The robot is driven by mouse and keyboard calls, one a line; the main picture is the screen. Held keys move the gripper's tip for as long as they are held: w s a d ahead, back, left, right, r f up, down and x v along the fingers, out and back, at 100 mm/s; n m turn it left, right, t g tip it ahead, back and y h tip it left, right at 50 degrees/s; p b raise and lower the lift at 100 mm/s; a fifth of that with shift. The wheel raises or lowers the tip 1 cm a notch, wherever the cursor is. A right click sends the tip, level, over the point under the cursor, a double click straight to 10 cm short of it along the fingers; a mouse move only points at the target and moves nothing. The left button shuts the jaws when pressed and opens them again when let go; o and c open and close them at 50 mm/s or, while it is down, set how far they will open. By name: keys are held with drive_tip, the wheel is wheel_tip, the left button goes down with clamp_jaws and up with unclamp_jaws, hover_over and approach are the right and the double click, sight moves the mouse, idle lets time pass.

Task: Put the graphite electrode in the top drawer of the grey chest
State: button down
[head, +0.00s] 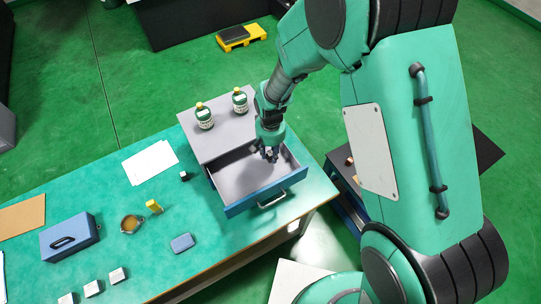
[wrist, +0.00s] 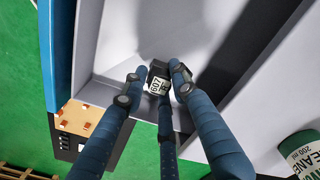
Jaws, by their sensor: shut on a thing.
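The grey chest (head: 222,131) stands on the green-topped table with its top drawer (head: 258,204) pulled open; the drawer's grey inside looks empty. My gripper (head: 270,153) is over the right part of the open drawer, close to the chest's front edge. In the wrist view my gripper (wrist: 155,90) is shut on the graphite electrode (wrist: 158,76), a small dark block with a white label marked with black print. The drawer's pale inside (wrist: 135,40) shows behind it. I cannot tell whether the electrode touches the drawer.
Two green bottles with yellow caps (head: 204,117) (head: 240,101) stand on the chest. A small black block (head: 184,175), white paper (head: 150,162), a yellow item (head: 153,206), an amber round dish (head: 131,224), a blue-grey block (head: 182,243) and a blue box (head: 70,237) lie on the table (head: 205,222).

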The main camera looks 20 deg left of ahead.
sight(271, 153)
drive_tip(key=shift+f, duration=0.85)
drive_tip(key=shift+f, duration=0.1)
drive_tip(key=c, duration=1.4)
unclamp_jaws()
wheel_tip(271, 153, up, 12)
drive_tip(key=shift+r, duration=0.1)
